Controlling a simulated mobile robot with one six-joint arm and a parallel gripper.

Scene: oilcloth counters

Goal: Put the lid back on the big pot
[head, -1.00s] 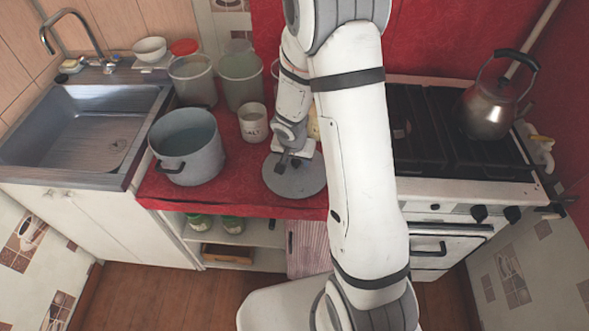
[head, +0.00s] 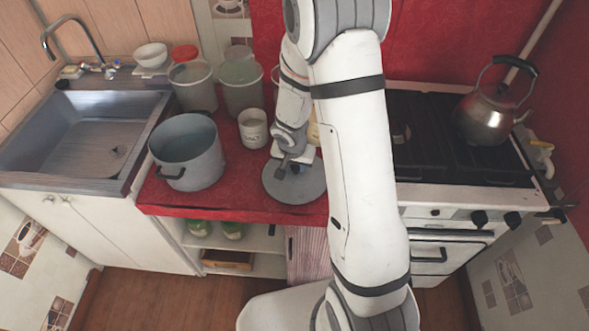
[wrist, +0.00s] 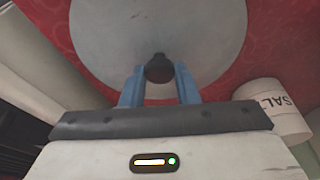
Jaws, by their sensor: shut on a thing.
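The big pot (head: 187,152) is a grey metal pot with dark side handles, standing open on the red counter to the left of my gripper. The lid (head: 310,190) is a flat grey disc lying on the red counter to the right of the pot. In the wrist view the lid (wrist: 158,25) fills the top middle, its dark knob (wrist: 158,69) between my two blue fingers. My gripper (wrist: 158,84) is shut on the knob. In the head view my gripper (head: 286,168) is over the lid, partly hidden by my arm.
A white salt canister (head: 253,128) stands behind, between pot and lid. Two tall containers (head: 242,84) (head: 193,86) are at the back. The sink (head: 85,135) is left; the stove (head: 455,150) with a kettle (head: 487,112) is right.

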